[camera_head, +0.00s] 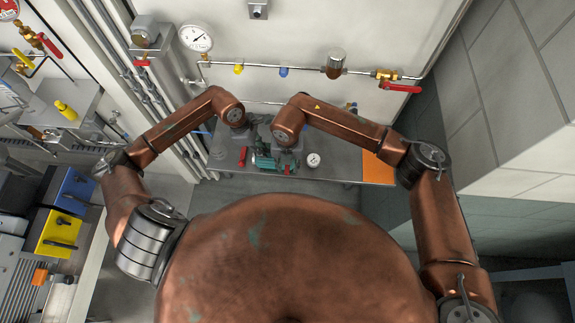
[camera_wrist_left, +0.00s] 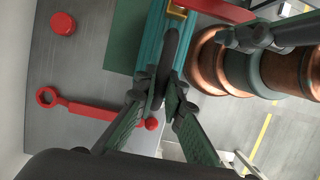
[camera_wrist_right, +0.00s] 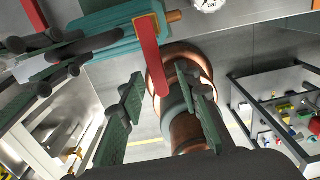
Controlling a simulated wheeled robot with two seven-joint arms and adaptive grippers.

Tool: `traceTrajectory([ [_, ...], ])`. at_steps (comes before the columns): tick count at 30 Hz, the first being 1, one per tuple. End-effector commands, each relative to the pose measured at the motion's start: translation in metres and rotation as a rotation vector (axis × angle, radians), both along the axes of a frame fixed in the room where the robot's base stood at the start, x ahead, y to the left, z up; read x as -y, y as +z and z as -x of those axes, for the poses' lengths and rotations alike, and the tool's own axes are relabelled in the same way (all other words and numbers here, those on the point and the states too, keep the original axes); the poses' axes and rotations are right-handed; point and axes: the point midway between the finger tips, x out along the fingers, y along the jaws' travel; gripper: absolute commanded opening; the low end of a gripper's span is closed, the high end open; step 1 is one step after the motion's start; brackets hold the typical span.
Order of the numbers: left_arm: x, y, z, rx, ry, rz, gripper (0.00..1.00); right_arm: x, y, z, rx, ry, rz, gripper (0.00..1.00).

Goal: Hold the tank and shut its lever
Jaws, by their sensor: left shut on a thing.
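The tank (camera_head: 264,160) is a teal ribbed body on the grey bench; it also shows in the left wrist view (camera_wrist_left: 150,48) and the right wrist view (camera_wrist_right: 105,33). My left gripper (camera_wrist_left: 165,88) is shut on the tank's dark handle (camera_wrist_left: 171,48). The tank's red lever (camera_wrist_right: 151,58) stands out from a brass fitting (camera_wrist_right: 174,16) at its end. My right gripper (camera_wrist_right: 158,78) is open, with the lever lying between its fingers in the right wrist view; contact cannot be told. In the head view my forearms hide most of both grippers.
A red bar with a ring end (camera_wrist_left: 88,109) and a red round piece (camera_wrist_left: 63,23) lie left of the tank in the left wrist view. A round gauge (camera_head: 313,160) and an orange panel (camera_head: 378,167) are to the right. Pipework with a red-handled valve (camera_head: 400,88) runs along the wall.

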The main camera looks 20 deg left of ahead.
Motion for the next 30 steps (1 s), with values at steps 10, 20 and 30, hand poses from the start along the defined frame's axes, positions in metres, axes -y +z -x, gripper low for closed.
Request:
traceTrajectory([
  [10, 0.000, -0.004, 0.003, -0.008, 0.000, -0.003, 0.00, 0.000, 0.009, -0.001, 0.002, 0.001, -0.001, 0.31],
  [20, 0.000, -0.004, 0.003, -0.008, 0.000, -0.003, 0.00, -0.001, 0.041, -0.001, 0.003, 0.001, -0.002, 0.31],
  [30, 0.000, -0.004, 0.003, -0.007, 0.000, -0.003, 0.00, 0.000, 0.060, 0.000, 0.001, 0.000, 0.000, 0.31],
])
